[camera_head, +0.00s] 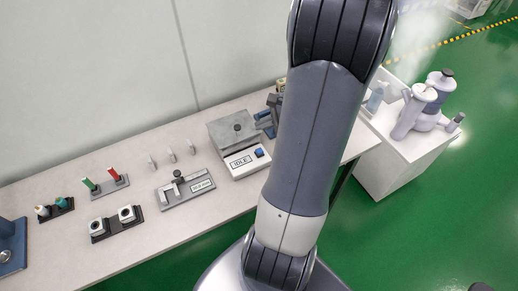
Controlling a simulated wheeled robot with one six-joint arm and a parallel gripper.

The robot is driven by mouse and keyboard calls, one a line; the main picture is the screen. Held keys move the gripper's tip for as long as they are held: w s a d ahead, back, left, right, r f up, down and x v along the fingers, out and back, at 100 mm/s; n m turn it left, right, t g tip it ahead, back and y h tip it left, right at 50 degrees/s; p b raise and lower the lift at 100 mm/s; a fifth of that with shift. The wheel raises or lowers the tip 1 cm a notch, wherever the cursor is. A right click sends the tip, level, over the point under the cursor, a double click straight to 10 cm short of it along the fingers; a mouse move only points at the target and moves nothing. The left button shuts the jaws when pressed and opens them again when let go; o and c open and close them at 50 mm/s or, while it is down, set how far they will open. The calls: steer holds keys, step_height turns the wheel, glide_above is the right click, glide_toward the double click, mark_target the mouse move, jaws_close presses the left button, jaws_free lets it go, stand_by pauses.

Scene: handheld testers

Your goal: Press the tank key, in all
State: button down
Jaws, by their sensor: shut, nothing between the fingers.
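No key marked as the tank key can be made out in the head view. A grey box device (238,133) on the bench has a label reading "IDLE" (241,162) and a blue button (259,153). On the white cabinet at the right stand a pale grey handheld unit (408,115) and a larger pale vessel with a dark cap (438,88). Whether either carries keys is too small to tell. My arm crosses the middle of the view, and my gripper is not in view.
On the long bench (150,255) stand a grey plate fixture (184,190), a dark tray with two white blocks (117,223), a holder with green and red sticks (106,184) and small upright pieces (172,153). A white cabinet (385,172) stands right of my arm.

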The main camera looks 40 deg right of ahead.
mark_target(263, 151)
steer(key=shift+f+b, duration=3.6)
steer(key=shift+f, duration=0.8)
steer(key=shift+f+b, duration=0.4)
steer(key=shift+b, duration=0.05)
steer(key=shift+f+b, duration=0.5)
steer(key=shift+f, duration=0.05)
steer(key=shift+r, duration=0.1)
steer(key=shift+r+p, duration=0.75)
steer(key=shift+r, duration=0.15)
steer(key=shift+r, duration=0.1)
step_height(263, 151, up, 5)
steer(key=p, duration=0.4)
